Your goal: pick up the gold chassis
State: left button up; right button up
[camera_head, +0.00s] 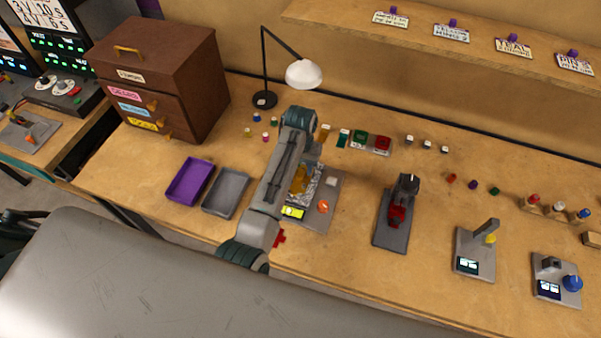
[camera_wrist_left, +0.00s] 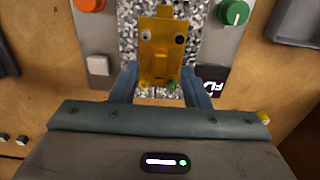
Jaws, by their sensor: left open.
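The gold chassis (camera_wrist_left: 161,42) is a flat yellow-gold plate with dark and pale round spots, lying on a speckled grey surface in the left wrist view. In the head view the gold chassis (camera_head: 299,180) shows beside my left arm, which partly covers it. My left gripper (camera_wrist_left: 160,77) is open, with one finger on each side of the chassis's near end. Nothing is clamped, and I cannot tell whether the fingers touch it. In the head view the gripper is mostly hidden by its own wrist. My right gripper is not in view.
The grey station around the chassis has an orange knob (camera_wrist_left: 92,4), a white button (camera_wrist_left: 97,65) and a green knob (camera_wrist_left: 233,12). A purple tray (camera_head: 190,199) and a grey tray (camera_head: 213,210) lie left of my arm. A lamp (camera_head: 303,74) stands behind.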

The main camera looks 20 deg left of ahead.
aim_at(301, 173)
pick_arm(q)
jog(key=f, duration=0.1)
jog(key=f+p, duration=0.1)
jog(key=shift+w+f, duration=0.3)
jog(key=shift+w, duration=0.1)
jog(key=shift+f, duration=0.7)
jog(key=c, duration=0.9)
grip_shut()
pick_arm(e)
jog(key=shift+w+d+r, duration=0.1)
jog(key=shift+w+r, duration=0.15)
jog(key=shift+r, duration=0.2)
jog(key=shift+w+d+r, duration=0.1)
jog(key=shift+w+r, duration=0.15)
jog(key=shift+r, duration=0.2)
pick_arm(q)
jog(key=shift+r, duration=0.1)
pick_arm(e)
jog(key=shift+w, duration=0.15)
